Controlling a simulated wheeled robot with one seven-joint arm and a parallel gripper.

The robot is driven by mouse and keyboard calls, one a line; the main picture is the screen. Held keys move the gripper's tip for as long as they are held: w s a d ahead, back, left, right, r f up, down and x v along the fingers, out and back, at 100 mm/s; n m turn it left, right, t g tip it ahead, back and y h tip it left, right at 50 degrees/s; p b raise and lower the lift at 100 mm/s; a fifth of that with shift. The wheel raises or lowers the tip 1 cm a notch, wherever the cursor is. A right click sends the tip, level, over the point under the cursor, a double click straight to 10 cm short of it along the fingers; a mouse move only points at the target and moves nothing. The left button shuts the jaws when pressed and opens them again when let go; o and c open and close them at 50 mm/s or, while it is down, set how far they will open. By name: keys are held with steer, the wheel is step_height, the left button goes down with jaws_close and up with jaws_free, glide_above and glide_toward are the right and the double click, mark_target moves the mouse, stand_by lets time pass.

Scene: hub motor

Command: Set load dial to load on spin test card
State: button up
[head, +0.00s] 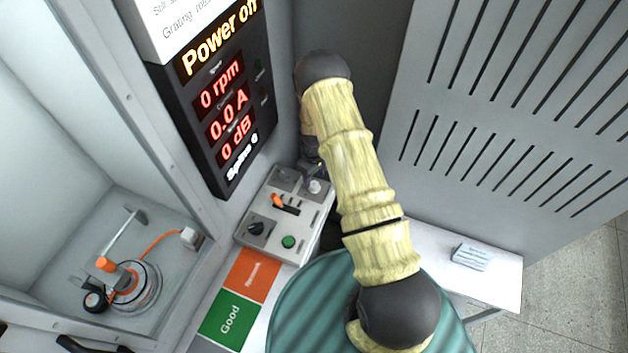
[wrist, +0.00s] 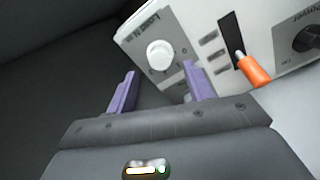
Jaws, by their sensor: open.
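The load dial (wrist: 160,54) is a round white knob on the light grey control panel, with scale marks around it. In the head view the dial (head: 315,186) is at the panel's upper right, partly beside my gripper. My gripper (wrist: 160,88) is open, with its two purple fingers pointing at the panel. The dial appears between and beyond the fingertips, with no clear contact. Which mark the dial points to is too small to tell. In the head view my gripper (head: 312,165) is mostly hidden by my own arm. The spin test card is not clearly identifiable.
An orange-tipped lever (head: 278,200), a black power knob (head: 256,228) and a green button (head: 288,242) share the panel. The display (head: 222,110) above reads "Power off", 0 rpm. A grey cabinet wall stands close right. Green and orange mats (head: 229,318) lie in front.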

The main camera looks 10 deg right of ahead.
mark_target(314, 184)
steer(key=shift+f+p, duration=0.55)
steer(key=shift+f, duration=1.8)
steer(key=c, duration=1)
